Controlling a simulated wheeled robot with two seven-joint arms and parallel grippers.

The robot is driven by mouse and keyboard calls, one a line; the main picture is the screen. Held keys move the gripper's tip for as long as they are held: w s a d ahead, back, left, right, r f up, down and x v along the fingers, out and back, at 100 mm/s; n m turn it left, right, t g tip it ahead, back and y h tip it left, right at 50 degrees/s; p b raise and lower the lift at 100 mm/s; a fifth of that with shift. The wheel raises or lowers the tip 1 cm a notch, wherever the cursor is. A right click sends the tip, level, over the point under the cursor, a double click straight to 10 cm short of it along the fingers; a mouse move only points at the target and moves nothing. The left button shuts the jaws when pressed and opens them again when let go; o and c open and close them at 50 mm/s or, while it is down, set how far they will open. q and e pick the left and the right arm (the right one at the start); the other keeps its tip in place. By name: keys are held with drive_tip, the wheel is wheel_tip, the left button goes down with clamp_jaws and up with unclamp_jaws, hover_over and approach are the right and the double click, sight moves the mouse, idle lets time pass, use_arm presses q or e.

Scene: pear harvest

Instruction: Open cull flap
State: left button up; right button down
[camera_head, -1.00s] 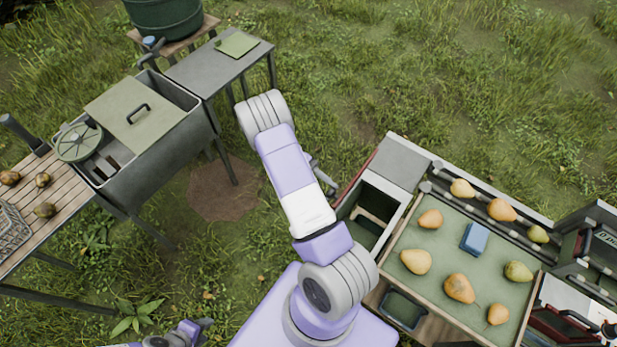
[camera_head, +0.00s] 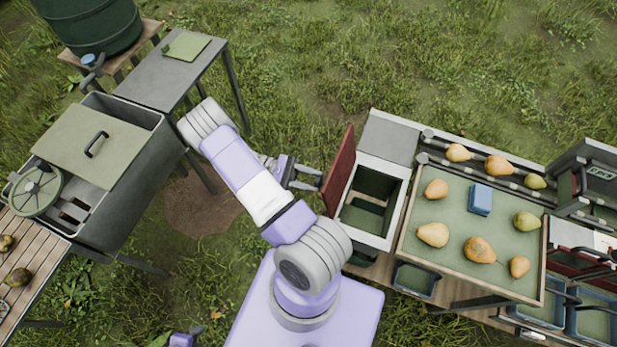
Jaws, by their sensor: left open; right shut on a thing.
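The cull flap is a dark red panel (camera_head: 342,168) on the left side of a white-rimmed bin (camera_head: 402,192). It stands swung out to the left, tilted, with the bin's dark inside visible beside it. My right gripper (camera_head: 312,179) is at the flap's left face, shut on it; the exact spot of the grip is small and partly hidden. My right arm arches over from the purple base. My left gripper (camera_head: 184,340) shows only as a small purple part at the bottom edge, open, mostly cut off and away from the flap.
A green sorting tray (camera_head: 450,260) with several pears and a blue block (camera_head: 480,199) lies right of the bin. A metal sink (camera_head: 140,180) and a grey side table (camera_head: 165,70) stand at the left. Grass between them is free.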

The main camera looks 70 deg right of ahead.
drive_tip(key=c, duration=0.7)
unclamp_jaws()
drive_tip(key=shift+s, duration=0.1)
drive_tip(key=shift+c, duration=0.2)
drive_tip(key=b+v, duration=0.2)
drive_tip(key=v, duration=0.5)
drive_tip(key=shift+w, duration=0.35)
